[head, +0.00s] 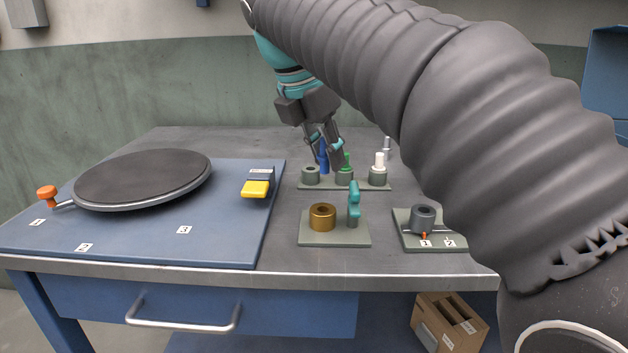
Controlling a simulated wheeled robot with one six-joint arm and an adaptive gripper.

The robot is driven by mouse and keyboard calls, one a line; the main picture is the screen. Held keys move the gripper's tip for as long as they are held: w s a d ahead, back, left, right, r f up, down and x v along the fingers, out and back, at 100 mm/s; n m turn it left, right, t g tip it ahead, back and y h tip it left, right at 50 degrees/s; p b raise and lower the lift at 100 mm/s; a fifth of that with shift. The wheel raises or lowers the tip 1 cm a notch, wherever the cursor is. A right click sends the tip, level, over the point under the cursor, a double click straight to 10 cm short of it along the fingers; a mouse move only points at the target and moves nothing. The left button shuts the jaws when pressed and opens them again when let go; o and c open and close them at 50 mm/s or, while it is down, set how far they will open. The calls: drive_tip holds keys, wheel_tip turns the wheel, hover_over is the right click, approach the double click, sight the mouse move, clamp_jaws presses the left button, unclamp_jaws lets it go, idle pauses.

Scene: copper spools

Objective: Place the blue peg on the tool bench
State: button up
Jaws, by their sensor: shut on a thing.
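My gripper (325,150) is shut on the blue peg (324,161) above the back of the tool bench (285,262). The peg looks upright; its top is partly hidden between the fingers. Below and around it is a grey-green peg rack (328,186) with several grey sockets. The left socket (311,177) looks empty. A green peg (346,163) stands in the middle socket and a white peg (379,160) in the right one. I cannot tell whether the blue peg touches the rack or bench behind it.
A blue board (130,243) with a dark round turntable (145,177) and a yellow-handled part (256,188) fills the left. A copper spool (322,216) and teal handle (354,203) stand on a front plate. Bare bench shows at back left.

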sight(315, 197)
drive_tip(key=w+a+f, duration=0.2)
drive_tip(key=w, duration=0.1)
drive_tip(key=shift+w+a+f, duration=0.3)
drive_tip(key=shift+a+f, duration=0.1)
drive_tip(key=shift+f+b, duration=0.5)
drive_tip(key=shift+f, duration=1.55)
drive_tip(key=shift+f, duration=0.1)
drive_tip(key=o, duration=0.8)
drive_tip(key=p+v, duration=0.1)
drive_tip(key=v, duration=1.1)
drive_tip(key=shift+w, duration=0.1)
